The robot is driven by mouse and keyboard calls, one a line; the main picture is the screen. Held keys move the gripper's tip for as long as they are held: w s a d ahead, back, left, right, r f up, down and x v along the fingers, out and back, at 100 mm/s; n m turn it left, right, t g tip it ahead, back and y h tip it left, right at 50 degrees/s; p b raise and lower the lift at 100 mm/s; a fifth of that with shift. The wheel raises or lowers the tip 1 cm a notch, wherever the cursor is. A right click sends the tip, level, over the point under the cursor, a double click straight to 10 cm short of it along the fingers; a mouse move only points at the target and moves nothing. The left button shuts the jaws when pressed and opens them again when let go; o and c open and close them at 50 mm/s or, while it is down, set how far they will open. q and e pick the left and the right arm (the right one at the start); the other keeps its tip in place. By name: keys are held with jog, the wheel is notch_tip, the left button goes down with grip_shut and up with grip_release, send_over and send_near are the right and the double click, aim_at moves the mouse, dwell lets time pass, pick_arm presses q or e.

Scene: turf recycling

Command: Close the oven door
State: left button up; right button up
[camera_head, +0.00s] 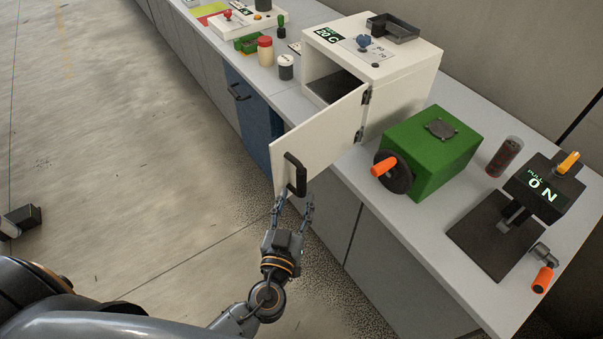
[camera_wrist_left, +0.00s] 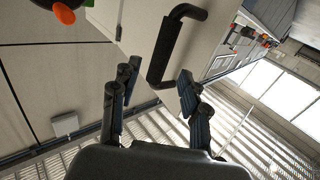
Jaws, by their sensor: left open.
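The white oven (camera_head: 372,75) stands on the counter with its door (camera_head: 318,135) swung wide open toward the front. The dark cavity shows behind the door. A black bar handle (camera_head: 297,175) sits near the door's free edge. My left gripper (camera_head: 292,208) is open and empty just below the handle, its two fingers pointing up at it. In the left wrist view the handle (camera_wrist_left: 172,45) is ahead of the fingers (camera_wrist_left: 158,80), its lower end near the gap between them. Whether a finger touches the handle or door I cannot tell. My right gripper is not seen.
A green box with a crank (camera_head: 430,150) stands right of the oven, close to the door hinge. Beyond it are a jar (camera_head: 503,157) and a lever device (camera_head: 515,215). A black tray (camera_head: 393,27) lies on the oven. The floor left of the counter (camera_head: 300,96) is mostly clear.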

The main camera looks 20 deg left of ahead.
aim_at(300, 184)
pick_arm(q)
jog(key=w, duration=0.2)
jog(key=w+p, duration=0.1)
jog(key=w, duration=0.1)
jog(key=shift+w+a+r+p, duration=0.1)
jog(key=shift+w+a+p, duration=0.1)
jog(key=shift+w+p, duration=0.15)
jog(key=shift+w, duration=0.85)
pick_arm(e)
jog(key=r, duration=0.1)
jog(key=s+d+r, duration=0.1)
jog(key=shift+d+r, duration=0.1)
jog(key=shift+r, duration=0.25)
pick_arm(q)
grip_shut()
